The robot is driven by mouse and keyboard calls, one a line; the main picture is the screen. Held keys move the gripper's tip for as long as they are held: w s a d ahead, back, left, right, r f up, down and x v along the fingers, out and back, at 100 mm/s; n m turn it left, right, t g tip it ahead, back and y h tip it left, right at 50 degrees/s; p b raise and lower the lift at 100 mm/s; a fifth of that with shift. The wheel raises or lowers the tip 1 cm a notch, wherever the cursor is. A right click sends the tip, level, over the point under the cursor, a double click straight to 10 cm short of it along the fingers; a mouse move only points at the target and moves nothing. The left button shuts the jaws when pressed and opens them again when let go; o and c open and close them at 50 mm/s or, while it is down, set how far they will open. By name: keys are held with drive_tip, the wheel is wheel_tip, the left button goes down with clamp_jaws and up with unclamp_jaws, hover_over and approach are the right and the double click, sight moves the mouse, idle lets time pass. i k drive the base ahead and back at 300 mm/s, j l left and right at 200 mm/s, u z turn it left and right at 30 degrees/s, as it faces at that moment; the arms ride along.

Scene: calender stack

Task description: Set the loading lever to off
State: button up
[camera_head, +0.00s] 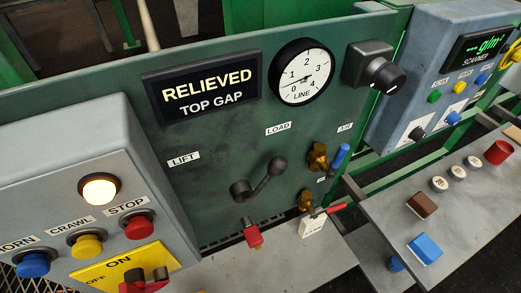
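The loading lever (261,178) is a dark grey lever on the green panel, with a thick round end at lower left and a smaller rounded end at upper right. It slants up to the right, towards the LOAD label (278,128). The LIFT label (183,159) is to its upper left. I see no readable off label beside this lever. A black display (202,83) above reads RELIEVED, TOP GAP. A round LINE gauge (302,72) stands right of the display. My gripper is not in view, and nothing touches the lever.
Brass valves with a blue handle (340,157) and a red handle (329,209) are right of the lever. A red fitting (251,234) is below. A grey button box (80,185) projects at left. A black knob (382,74) and grey console (455,230) are at right.

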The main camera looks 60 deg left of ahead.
sight(278, 165)
drive_tip(key=l+u, duration=0.2)
drive_tip(key=u, duration=0.55)
drive_tip(key=k+j+u, duration=0.2)
drive_tip(key=u, duration=0.2)
